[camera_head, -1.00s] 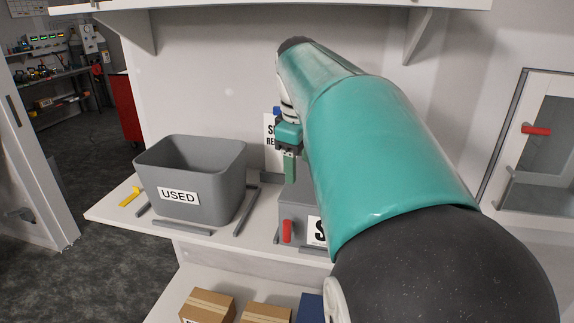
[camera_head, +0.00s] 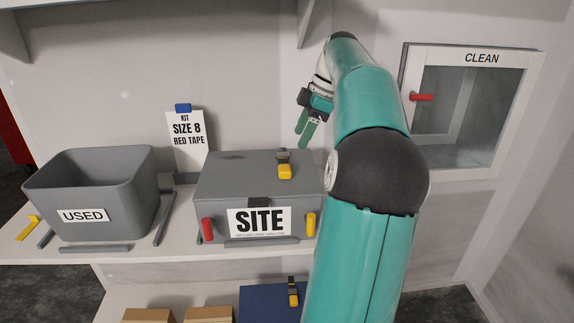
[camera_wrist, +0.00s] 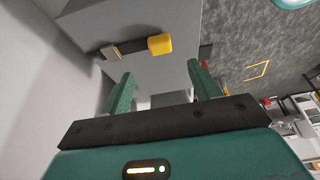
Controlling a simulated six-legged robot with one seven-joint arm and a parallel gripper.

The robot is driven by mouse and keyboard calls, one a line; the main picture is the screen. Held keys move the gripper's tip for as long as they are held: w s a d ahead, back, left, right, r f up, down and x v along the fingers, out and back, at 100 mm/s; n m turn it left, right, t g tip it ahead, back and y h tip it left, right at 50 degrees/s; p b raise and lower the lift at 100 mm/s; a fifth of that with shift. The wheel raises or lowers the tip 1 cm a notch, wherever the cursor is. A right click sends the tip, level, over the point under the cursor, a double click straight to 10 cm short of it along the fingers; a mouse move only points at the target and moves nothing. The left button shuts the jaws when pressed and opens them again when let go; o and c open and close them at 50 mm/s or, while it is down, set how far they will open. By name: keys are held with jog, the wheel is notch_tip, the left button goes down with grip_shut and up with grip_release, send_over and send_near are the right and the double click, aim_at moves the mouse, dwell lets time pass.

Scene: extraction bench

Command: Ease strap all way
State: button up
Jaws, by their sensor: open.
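A grey lidded box labelled SITE (camera_head: 219,179) stands on the bench. On its lid, near the right side, lies a short dark strap with a buckle and a yellow end (camera_head: 285,171). The yellow end also shows in the wrist view (camera_wrist: 159,44), beyond the fingers. My gripper (camera_head: 303,138) has green fingers pointing down, apart and empty, above the box's back right area. It does not touch the strap. In the wrist view my gripper (camera_wrist: 160,69) is spread with nothing between the fingertips.
A grey open bin labelled USED (camera_head: 107,181) stands left. A red tab (camera_head: 208,229) and a yellow tab (camera_head: 311,224) flank the SITE label. A card (camera_head: 188,143) stands behind. A CLEAN cabinet (camera_head: 474,59) is at right. A blue box (camera_head: 262,301) with another yellow-ended strap sits below.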

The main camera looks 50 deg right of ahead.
aim_at(286, 167)
jog(key=x, duration=1)
jog(key=shift+a+f, duration=0.1)
jog(key=shift+f, duration=0.15)
